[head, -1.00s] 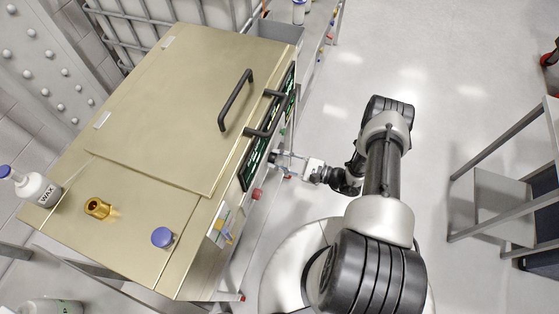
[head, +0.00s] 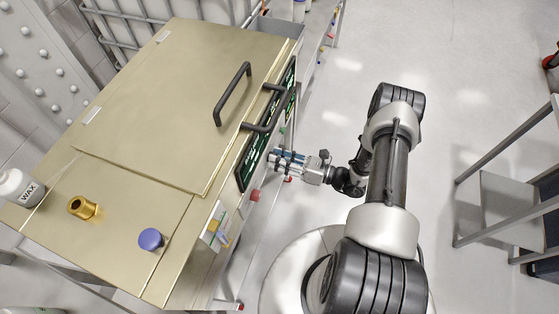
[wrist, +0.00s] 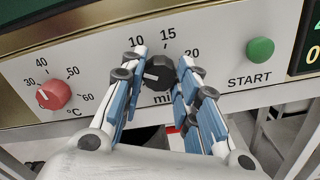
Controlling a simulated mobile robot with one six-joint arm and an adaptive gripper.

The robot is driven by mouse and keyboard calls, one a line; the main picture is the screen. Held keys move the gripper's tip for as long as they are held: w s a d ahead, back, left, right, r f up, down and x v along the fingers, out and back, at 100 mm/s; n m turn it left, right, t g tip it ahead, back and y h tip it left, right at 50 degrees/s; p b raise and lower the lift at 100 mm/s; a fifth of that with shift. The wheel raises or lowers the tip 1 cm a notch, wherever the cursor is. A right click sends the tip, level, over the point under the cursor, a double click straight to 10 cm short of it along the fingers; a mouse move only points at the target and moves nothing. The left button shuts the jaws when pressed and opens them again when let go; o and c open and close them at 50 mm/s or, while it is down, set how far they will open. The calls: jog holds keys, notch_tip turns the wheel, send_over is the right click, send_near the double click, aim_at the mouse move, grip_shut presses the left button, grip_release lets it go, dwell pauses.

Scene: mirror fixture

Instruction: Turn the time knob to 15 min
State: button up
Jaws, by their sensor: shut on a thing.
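The time knob (wrist: 158,72) is a dark grey dial on the pale front panel in the wrist view. Its white pointer line points left, toward the left finger. The labels 10, 15 and 20 show above and right of it; any lower marks on the left are hidden by that finger. My gripper (wrist: 163,64) has its blue-padded fingers on either side of the knob and is shut on it. In the head view my gripper (head: 279,160) is at the machine's front panel, and the knob is hidden there.
A red °C knob (wrist: 54,94) sits left of the time knob and a green START button (wrist: 260,50) sits right. Above the panel are black handles (head: 233,93) on the brass-coloured machine top (head: 150,110). Open floor (head: 370,50) lies behind my arm.

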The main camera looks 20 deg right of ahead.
jog(key=shift+f+m+b, duration=0.2)
jog(key=shift+m+b, duration=1)
jog(key=shift+m, duration=7.2)
jog(key=o, duration=1.1)
jog(key=shift+c, duration=0.2)
jog(key=shift+d, duration=0.15)
jog(key=v, duration=1.1)
jog(key=shift+s+d, duration=0.25)
jog(key=shift+d, duration=0.05)
